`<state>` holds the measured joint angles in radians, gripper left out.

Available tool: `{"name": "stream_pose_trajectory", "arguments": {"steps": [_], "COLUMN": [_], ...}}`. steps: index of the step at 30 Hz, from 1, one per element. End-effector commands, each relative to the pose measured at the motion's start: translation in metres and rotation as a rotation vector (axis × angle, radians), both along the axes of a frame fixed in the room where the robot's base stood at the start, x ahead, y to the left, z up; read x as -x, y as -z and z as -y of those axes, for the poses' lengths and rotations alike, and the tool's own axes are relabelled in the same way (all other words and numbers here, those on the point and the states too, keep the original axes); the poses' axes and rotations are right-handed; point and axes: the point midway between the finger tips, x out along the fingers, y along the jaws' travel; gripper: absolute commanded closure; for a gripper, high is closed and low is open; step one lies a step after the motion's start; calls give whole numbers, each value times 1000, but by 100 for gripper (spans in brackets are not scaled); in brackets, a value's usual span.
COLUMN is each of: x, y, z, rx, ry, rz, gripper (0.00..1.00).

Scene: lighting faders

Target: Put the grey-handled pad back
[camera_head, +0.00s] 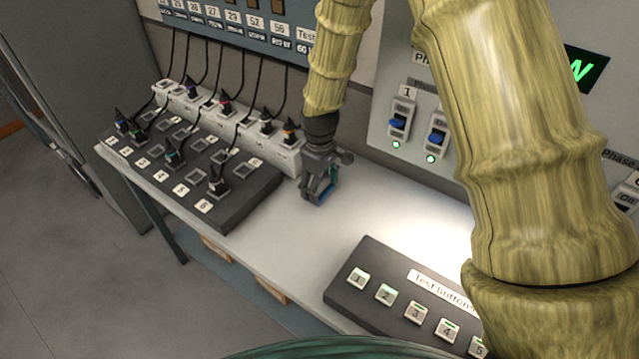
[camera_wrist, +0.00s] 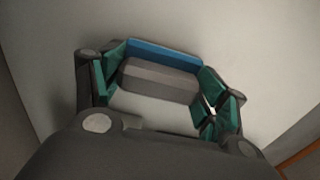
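The grey-handled pad (camera_wrist: 158,82) shows between the fingers in the wrist view, a grey block with a blue strip along its far side. My gripper (camera_wrist: 162,86) has its teal-lined fingers against the two ends of the pad and appears shut on it. In the head view, my gripper (camera_head: 319,190) points down over the white table, right of the dark fader panel, with a bit of the pad's blue (camera_head: 327,192) showing between the fingers. Whether the pad touches the table cannot be told.
A dark panel with plugs and numbered sockets (camera_head: 232,213) stands at left, a white socket strip (camera_head: 210,110) with cables behind it. A test-button box (camera_head: 345,290) lies front right. Blue switches (camera_head: 398,123) are on the back wall panel. The table (camera_head: 400,215) between is clear.

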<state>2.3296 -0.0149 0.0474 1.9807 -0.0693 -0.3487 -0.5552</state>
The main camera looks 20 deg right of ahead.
Motion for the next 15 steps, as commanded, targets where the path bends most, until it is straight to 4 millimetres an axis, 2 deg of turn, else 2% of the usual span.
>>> {"name": "stream_pose_trajectory", "arguments": {"steps": [1, 2, 15], "x": [0, 0, 0], "y": [0, 0, -4], "z": [0, 0, 0], "rx": [0, 0, 0], "ry": [0, 0, 0], "rz": [0, 0, 0], "gripper": [13, 8, 8]}}
